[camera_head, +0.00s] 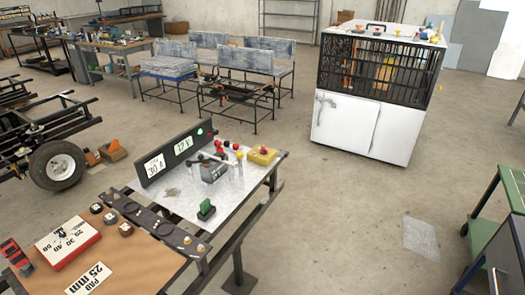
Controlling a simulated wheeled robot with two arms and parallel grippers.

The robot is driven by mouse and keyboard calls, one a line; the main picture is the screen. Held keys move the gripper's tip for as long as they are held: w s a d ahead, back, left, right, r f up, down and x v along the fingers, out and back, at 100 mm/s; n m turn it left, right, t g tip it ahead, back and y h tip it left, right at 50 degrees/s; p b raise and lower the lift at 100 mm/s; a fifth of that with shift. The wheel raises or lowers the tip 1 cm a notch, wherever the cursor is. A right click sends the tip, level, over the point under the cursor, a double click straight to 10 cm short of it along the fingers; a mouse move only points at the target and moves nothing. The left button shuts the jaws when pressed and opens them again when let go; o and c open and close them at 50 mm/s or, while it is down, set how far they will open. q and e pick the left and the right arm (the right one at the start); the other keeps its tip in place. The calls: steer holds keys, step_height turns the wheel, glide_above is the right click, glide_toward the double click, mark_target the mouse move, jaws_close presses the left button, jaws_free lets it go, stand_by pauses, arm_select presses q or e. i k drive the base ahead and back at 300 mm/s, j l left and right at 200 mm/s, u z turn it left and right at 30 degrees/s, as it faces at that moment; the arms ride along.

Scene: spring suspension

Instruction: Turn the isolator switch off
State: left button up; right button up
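A yellow box with a red knob on top (263,156), which looks like the isolator switch, sits at the far right corner of the grey metal bench top (235,192). The knob's setting is too small to tell. A black panel (178,153) stands upright along the bench's back left edge, with white displays that seem to read 30 A and 12 V and a green light (200,131). Neither of my grippers is in view.
A green block-like part (206,209) stands near the bench's front edge. A grey device with red and black knobs (213,170) sits mid-bench. A brown board with a red-edged box (68,241) lies at left. A white cabinet (345,122) stands behind; open floor lies right of the bench.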

mark_target(264, 152)
steer(key=i+l+u, duration=0.15)
steer(key=u, duration=0.35)
steer(key=i+l+u, duration=0.2)
steer(key=u, duration=0.25)
steer(key=i+l+u, duration=0.1)
steer(key=l+u, duration=0.25)
steer(key=u, duration=0.15)
steer(key=i+l+u, duration=0.2)
steer(key=l, duration=1)
steer(key=l+u, duration=0.25)
steer(key=l, duration=0.95)
